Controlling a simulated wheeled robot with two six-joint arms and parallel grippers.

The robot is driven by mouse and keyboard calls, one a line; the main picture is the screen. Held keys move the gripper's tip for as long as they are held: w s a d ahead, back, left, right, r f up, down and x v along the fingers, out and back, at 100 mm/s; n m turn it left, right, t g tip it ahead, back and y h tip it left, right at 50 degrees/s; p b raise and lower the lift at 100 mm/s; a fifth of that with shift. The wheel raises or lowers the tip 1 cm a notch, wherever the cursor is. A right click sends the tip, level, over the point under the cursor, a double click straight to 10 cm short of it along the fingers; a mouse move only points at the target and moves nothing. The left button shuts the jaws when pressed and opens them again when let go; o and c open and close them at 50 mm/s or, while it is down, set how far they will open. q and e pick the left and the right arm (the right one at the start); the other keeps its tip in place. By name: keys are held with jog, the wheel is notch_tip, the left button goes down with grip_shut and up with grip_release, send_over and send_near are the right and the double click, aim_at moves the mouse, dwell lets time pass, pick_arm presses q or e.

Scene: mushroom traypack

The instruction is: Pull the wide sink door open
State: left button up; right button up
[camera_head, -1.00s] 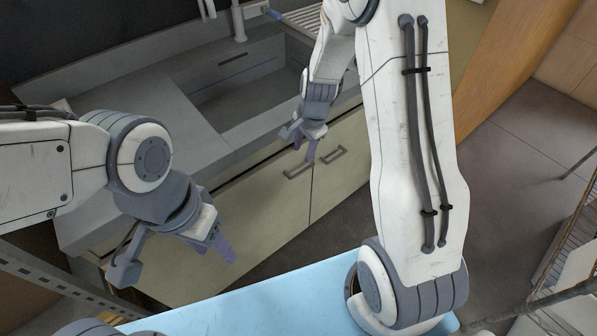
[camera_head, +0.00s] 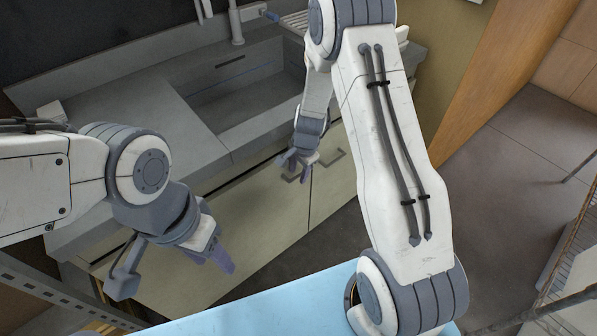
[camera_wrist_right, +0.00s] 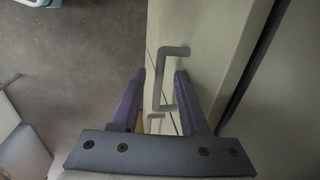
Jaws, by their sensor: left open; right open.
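The wide sink door (camera_head: 240,235) is the pale left-hand front panel under the sink in the head view, and it looks closed. Its bar handle (camera_head: 290,179) sits near the door's upper right corner, partly covered by my right gripper (camera_head: 297,173). In the right wrist view a grey bar handle (camera_wrist_right: 176,51) shows between the two purple fingers of my right gripper (camera_wrist_right: 156,85), which are apart. I cannot tell whether the fingers touch it. My left gripper (camera_head: 222,258) is open and empty in front of the door's left part.
A narrower door with its own handle (camera_head: 335,155) adjoins on the right. The sink basin (camera_head: 250,97) and counter (camera_head: 130,110) lie above. A light blue surface (camera_head: 260,308) is near my base.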

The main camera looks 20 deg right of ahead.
grip_shut()
dwell(1.3)
